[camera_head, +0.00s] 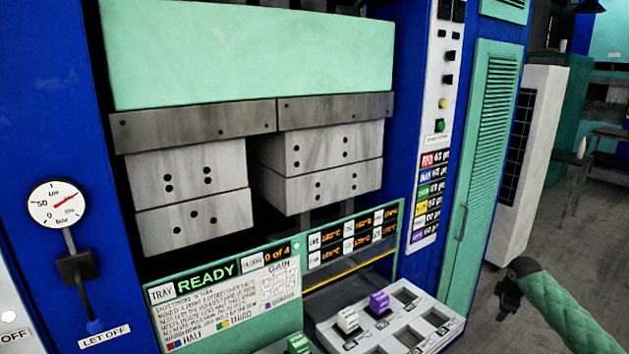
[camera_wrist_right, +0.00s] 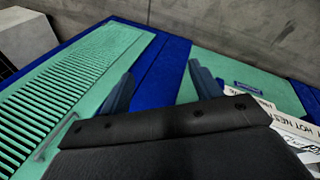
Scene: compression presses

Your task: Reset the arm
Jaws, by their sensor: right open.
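My right arm, in a green padded sleeve, comes in from the lower right of the head view. Its dark right gripper (camera_head: 506,303) is in front of the grey floor, to the right of the press and clear of the tray. In the right wrist view the two dark fingers of the right gripper (camera_wrist_right: 162,84) stand wide apart with nothing between them. Beyond them are the press's blue and green panels. My left gripper is in neither view.
The blue press holds pale mould blocks (camera_head: 315,170) under a green ram. Its display (camera_head: 207,277) reads READY. Below, a tray (camera_head: 440,318) holds a white piece (camera_head: 347,319) and a purple piece (camera_head: 379,302). A pressure gauge (camera_head: 55,204) is at left. Open floor lies at right.

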